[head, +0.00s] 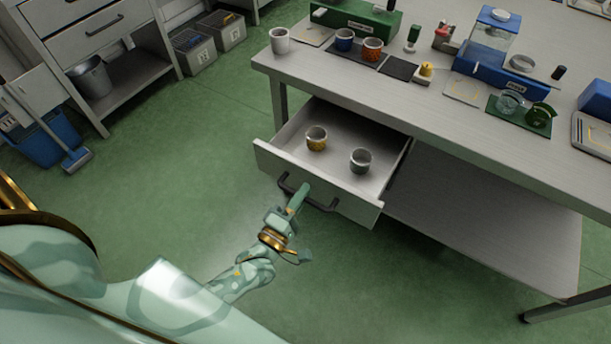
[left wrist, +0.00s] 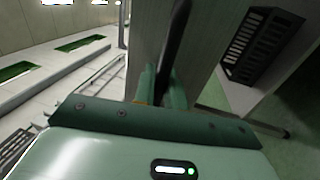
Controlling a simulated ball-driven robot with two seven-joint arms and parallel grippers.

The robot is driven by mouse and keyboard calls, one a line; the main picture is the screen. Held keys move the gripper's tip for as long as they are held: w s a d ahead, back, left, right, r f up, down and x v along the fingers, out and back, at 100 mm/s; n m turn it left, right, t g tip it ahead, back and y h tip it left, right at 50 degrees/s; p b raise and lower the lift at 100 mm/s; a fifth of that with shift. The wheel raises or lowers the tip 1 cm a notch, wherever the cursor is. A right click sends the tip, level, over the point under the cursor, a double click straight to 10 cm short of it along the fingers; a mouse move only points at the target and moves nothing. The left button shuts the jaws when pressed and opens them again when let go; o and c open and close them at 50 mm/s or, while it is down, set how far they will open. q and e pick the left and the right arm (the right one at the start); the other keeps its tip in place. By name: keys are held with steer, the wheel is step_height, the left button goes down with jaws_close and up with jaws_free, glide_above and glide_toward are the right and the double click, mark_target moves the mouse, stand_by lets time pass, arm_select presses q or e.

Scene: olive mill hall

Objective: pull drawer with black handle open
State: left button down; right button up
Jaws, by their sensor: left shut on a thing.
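The drawer (head: 345,188) under the workbench stands pulled out in the head view, its inside open to view. Its black handle (head: 321,206) runs along the front panel. Two cups stand in the drawer: a yellow patterned cup (head: 316,138) and a grey cup (head: 361,160). My left gripper (head: 298,197) is at the handle and shut on it, left of the handle's middle. In the left wrist view the black handle (left wrist: 176,45) passes between the fingers of my left gripper (left wrist: 157,84). My right gripper is not in view.
The workbench top (head: 440,110) carries cups, a blue device (head: 487,83) and small tools. A lower shelf (head: 480,225) lies right of the drawer. A cabinet (head: 95,50), grey bins (head: 208,42) and a blue bucket (head: 45,135) stand at left. Green floor before the drawer is clear.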

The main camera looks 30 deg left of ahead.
arm_select(q)
steer(key=shift+s, duration=0.1)
steer(key=c, duration=1.5)
jaws_free()
steer(key=shift+c, duration=0.2)
steer(key=s+f+p, duration=0.1)
steer(key=s+f, duration=0.2)
steer(key=s, duration=1.3)
steer(key=shift+a, duration=0.25)
steer(key=shift+f, duration=0.1)
